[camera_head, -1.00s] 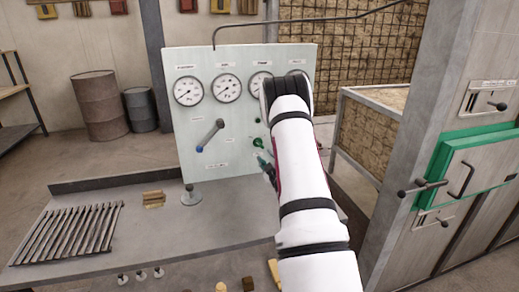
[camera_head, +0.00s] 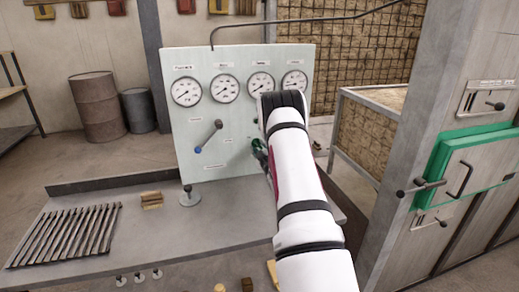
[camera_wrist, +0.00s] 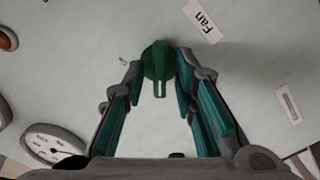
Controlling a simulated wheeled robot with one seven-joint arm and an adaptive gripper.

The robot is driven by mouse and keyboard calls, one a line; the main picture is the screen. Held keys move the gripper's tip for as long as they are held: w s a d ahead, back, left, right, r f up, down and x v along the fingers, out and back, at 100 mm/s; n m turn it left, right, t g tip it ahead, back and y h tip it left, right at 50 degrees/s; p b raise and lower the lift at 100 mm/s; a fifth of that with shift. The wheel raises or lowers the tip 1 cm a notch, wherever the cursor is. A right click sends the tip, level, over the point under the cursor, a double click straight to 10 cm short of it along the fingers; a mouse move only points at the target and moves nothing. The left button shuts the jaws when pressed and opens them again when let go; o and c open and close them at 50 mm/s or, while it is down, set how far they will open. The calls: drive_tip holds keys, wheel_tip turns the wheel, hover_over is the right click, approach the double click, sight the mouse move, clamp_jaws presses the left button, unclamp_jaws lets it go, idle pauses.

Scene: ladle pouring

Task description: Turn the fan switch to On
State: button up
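The fan switch is a green knob (camera_wrist: 159,66) on the pale control panel (camera_wrist: 75,60), close to a white label (camera_wrist: 202,20) reading "Fan". The knob's handle points down in the wrist view, toward my palm. My gripper (camera_wrist: 160,70) is open, with one teal-padded finger on each side of the knob. The fingertips are very near the knob; I cannot tell whether they touch it. In the head view my gripper (camera_head: 260,150) is at the right part of the panel (camera_head: 240,125), largely hidden by my arm, and the knob is hard to make out there.
Several round gauges (camera_head: 224,88) line the panel's top. A lever with a blue end (camera_head: 208,137) is left of my gripper. The grey bench (camera_head: 150,235) holds metal bars (camera_head: 65,235) and a small post (camera_head: 189,196). A green-framed furnace door (camera_head: 466,165) stands right.

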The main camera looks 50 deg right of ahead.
clamp_jaws()
drive_tip(key=shift+m, duration=0.3)
drive_tip(key=m, duration=0.7)
drive_tip(key=shift+f+m, duration=0.1)
drive_tip(key=shift+m, duration=0.2)
drive_tip(key=m, duration=0.9)
drive_tip(key=shift+a, duration=0.1)
drive_tip(key=shift+m, duration=0.5)
